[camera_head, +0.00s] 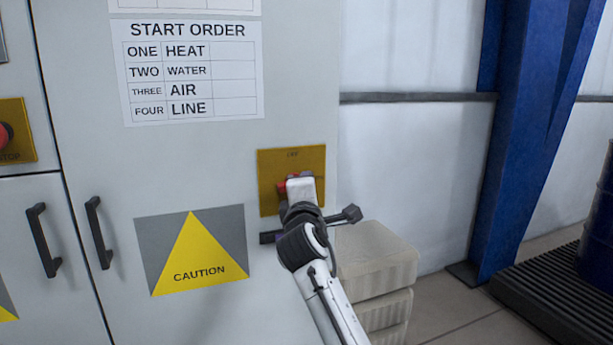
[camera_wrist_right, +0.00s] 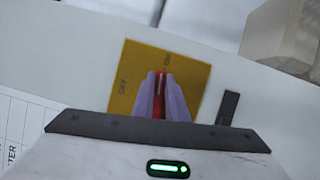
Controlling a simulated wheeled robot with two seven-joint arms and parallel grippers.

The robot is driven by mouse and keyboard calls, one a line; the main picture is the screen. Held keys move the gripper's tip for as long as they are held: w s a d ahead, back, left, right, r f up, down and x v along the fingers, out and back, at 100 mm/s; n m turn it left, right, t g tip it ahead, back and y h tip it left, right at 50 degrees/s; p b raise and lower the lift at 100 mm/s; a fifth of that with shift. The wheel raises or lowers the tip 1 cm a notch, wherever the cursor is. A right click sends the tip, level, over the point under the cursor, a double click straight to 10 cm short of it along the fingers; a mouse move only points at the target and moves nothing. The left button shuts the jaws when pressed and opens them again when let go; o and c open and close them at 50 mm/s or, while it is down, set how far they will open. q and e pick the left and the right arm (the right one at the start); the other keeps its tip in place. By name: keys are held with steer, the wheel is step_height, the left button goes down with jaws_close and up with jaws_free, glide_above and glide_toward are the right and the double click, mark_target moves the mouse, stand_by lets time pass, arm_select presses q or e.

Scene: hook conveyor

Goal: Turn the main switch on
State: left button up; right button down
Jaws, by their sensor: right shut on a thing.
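The main switch is a red knob (camera_wrist_right: 160,90) on a yellow plate (camera_head: 265,195) on the grey cabinet; the wrist view shows the plate (camera_wrist_right: 125,65) with the words OFF and ON. My right gripper (camera_head: 293,183) is at the switch, its two pale purple fingers (camera_wrist_right: 161,88) on either side of the knob, shut on it. In the wrist view the knob's pale line points up toward ON. In the head view the gripper hides most of the knob (camera_head: 283,186). My left gripper is not in view.
The cabinet door carries a START ORDER chart (camera_head: 190,70), a CAUTION sign (camera_head: 198,250) and dark handles (camera_head: 98,232). A red stop button (camera_head: 4,136) is at far left. Pale stacked blocks (camera_head: 378,262) stand right of the cabinet, near a blue column (camera_head: 525,130).

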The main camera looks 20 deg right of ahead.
steer(key=shift+f+m+p, duration=0.2)
steer(key=shift+m+p, duration=0.25)
steer(key=shift+m, duration=0.25)
steer(key=shift+g, duration=0.3)
steer(key=c, duration=1.8)
jaws_free()
steer(key=shift+o, duration=0.2)
steer(key=b+v, duration=0.1)
steer(key=v, duration=0.9)
steer(key=shift+s, duration=0.15)
